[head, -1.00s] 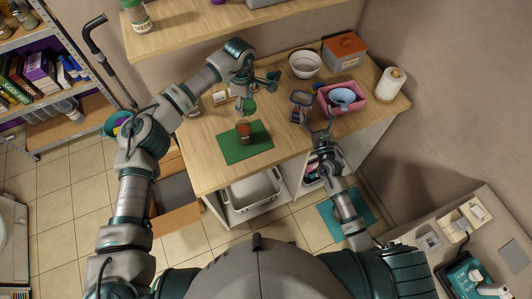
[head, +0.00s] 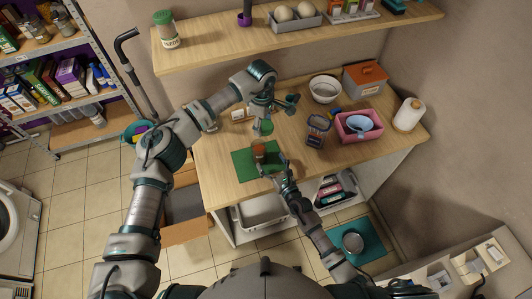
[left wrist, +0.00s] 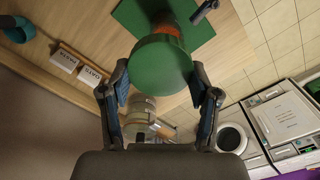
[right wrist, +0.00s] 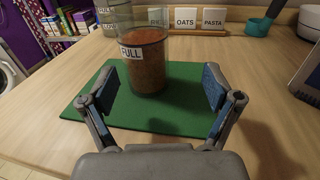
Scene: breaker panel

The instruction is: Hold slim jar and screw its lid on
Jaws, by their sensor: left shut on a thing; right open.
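The slim jar (head: 258,150) stands upright on a green mat (head: 243,165). In the right wrist view the jar (right wrist: 148,62) is clear, with orange-brown contents and a FULL label. The round green lid (head: 266,128) is held by my left gripper (head: 264,122), behind the jar in the head view and apart from it. In the left wrist view the lid (left wrist: 160,66) sits between the fingers and hides part of the jar. My right gripper (head: 273,170) is open at the mat's front edge. Its fingers point at the jar, which stands just beyond their tips.
Labelled blocks (right wrist: 186,19) stand behind the mat. A shelf (head: 350,37) overhangs the back.

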